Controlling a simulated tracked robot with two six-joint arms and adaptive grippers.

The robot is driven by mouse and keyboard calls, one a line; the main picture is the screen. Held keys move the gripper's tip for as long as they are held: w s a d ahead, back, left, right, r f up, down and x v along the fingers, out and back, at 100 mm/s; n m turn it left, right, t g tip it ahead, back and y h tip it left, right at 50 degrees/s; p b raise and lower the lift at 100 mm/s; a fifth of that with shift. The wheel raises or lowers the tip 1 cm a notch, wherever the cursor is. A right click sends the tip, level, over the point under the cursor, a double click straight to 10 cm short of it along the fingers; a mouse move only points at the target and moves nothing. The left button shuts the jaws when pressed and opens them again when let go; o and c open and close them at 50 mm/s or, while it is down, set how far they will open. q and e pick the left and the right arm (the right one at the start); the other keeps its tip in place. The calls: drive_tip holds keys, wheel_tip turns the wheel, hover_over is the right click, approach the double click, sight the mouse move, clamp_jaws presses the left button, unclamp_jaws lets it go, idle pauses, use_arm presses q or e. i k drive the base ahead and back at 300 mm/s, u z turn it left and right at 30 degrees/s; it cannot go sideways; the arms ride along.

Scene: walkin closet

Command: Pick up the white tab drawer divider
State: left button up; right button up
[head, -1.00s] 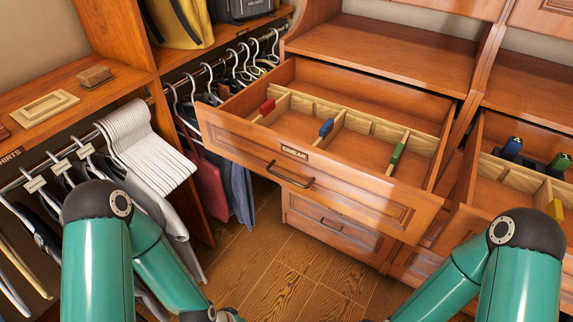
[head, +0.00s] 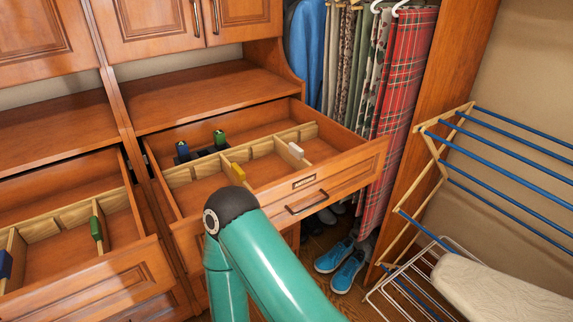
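The white tab (head: 296,150) tops a thin wooden divider (head: 300,158) at the right end of the open right-hand drawer (head: 345,166). The divider stands across the front compartment, against the long lengthwise wooden partition. A yellow tab divider (head: 238,171) stands to its left in the same drawer. One of my teal arms crosses the lower middle of the head view, in front of the drawer. Its elbow is left of the white tab and apart from it. Neither gripper shows in this view.
A second open drawer (head: 122,270) at the left holds a green tab divider (head: 96,228) and a blue one (head: 5,264). Blue shoes (head: 340,262) lie on the floor below. A drying rack (head: 440,150) and an ironing board (head: 500,290) stand at the right.

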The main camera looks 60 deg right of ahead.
sight(292, 155)
drive_tip(key=u, duration=2.35)
drive_tip(key=i, duration=0.1)
drive_tip(key=z, duration=3.85)
drive_tip(key=k, duration=0.5)
drive_tip(key=z, duration=0.4)
drive_tip(key=i, duration=0.5)
drive_tip(key=u, duration=0.2)
drive_tip(key=k, duration=0.85)
drive_tip(key=z, duration=0.15)
drive_tip(key=i, duration=0.65)
drive_tip(key=z, duration=0.05)
